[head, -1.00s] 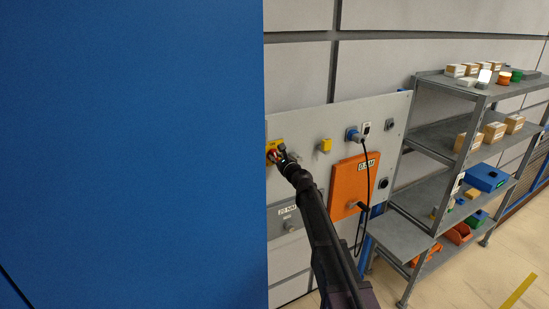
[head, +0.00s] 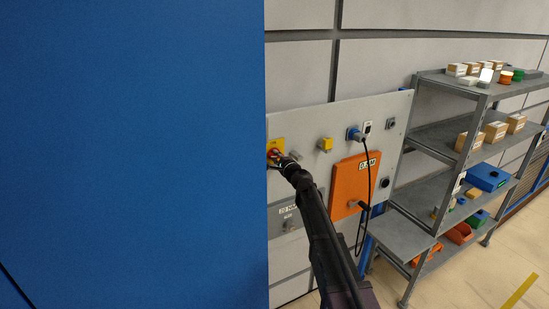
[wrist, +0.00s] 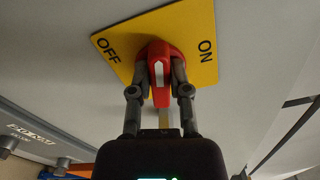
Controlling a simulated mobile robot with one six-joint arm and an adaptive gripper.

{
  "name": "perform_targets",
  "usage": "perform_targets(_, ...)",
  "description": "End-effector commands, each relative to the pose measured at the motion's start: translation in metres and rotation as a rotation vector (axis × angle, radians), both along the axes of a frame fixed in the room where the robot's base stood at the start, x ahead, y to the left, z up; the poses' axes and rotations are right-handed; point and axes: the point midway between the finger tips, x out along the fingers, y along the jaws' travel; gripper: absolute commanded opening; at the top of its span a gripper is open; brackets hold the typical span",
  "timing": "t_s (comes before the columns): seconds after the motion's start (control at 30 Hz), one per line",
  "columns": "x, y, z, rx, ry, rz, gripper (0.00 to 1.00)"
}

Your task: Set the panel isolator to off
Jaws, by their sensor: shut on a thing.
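The panel isolator is a red knob (wrist: 159,52) with a white pointer mark, on a square yellow plate (wrist: 195,30). OFF is printed on the plate's left side and ON on its right. In the wrist view the pointer stands upright in the picture, between the two words. My gripper (wrist: 160,84) has one finger on each side of the knob and is shut on it. In the head view the yellow plate (head: 275,144) is at the left end of the grey panel, beside the blue surface, and my gripper (head: 275,158) largely hides the knob.
A large blue surface (head: 130,150) fills the left of the head view. The panel (head: 310,120) also carries a yellow fitting (head: 325,144), a blue plug (head: 354,134) with a black cable and an orange cover (head: 345,190). A loaded grey shelf (head: 440,135) stands to the right.

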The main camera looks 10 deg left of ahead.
Motion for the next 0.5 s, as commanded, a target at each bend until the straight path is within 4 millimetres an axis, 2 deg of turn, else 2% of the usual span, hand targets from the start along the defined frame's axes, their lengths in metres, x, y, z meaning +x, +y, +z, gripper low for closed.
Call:
perform_targets(0.2, -0.0037, 0.0010, -0.0024, -0.138, -0.092, 0.004, 0.00)
perform_targets(0.5, -0.0041, 0.0012, -0.0031, -0.237, -0.159, 0.005, 0.00)
